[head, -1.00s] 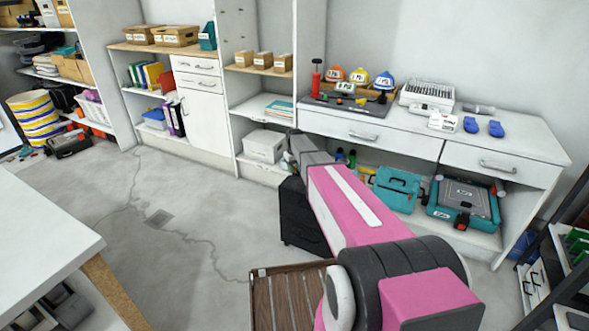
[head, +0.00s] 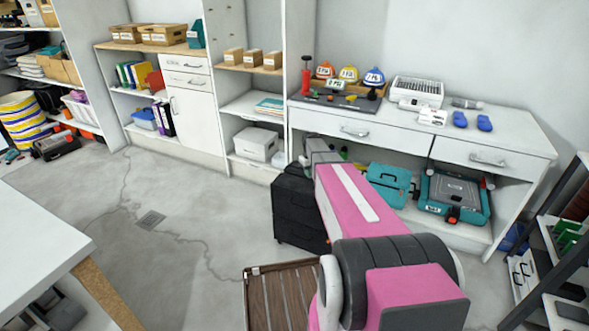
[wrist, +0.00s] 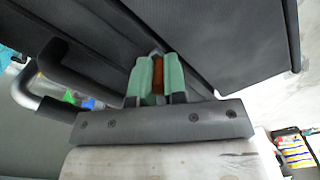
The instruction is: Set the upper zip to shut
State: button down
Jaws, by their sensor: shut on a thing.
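A black case (head: 298,212) stands on the floor in front of the white bench in the head view. In the wrist view its dark fabric panels (wrist: 235,35) fill the top, with a dark gap running between them. My gripper (wrist: 157,78) has green finger pads, closed on a small orange tab (wrist: 158,75) at this gap, which looks like the zip's pull. I cannot tell which zip it belongs to or how far that is drawn.
A dark handle with a grey bar (wrist: 30,85) is close to my gripper's left in the wrist view. The white bench (head: 395,127) with a teal toolbox (head: 388,187) below stands behind the case. A slatted wooden piece (head: 285,297) is near my arm.

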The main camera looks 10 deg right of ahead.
jog(key=s+d, duration=0.3)
jog(key=d, duration=0.1)
jog(key=s+d, duration=0.4)
jog(key=d, duration=0.1)
jog(key=s+d, duration=0.3)
jog(key=d, duration=0.2)
jog(key=shift+s, duration=0.35)
jog(key=shift+d, duration=0.1)
jog(key=c, duration=1.2)
grip_release()
jog(key=shift+o, duration=0.2)
notch_tip(320, 180, up, 11)
jog(key=shift+f, duration=0.1)
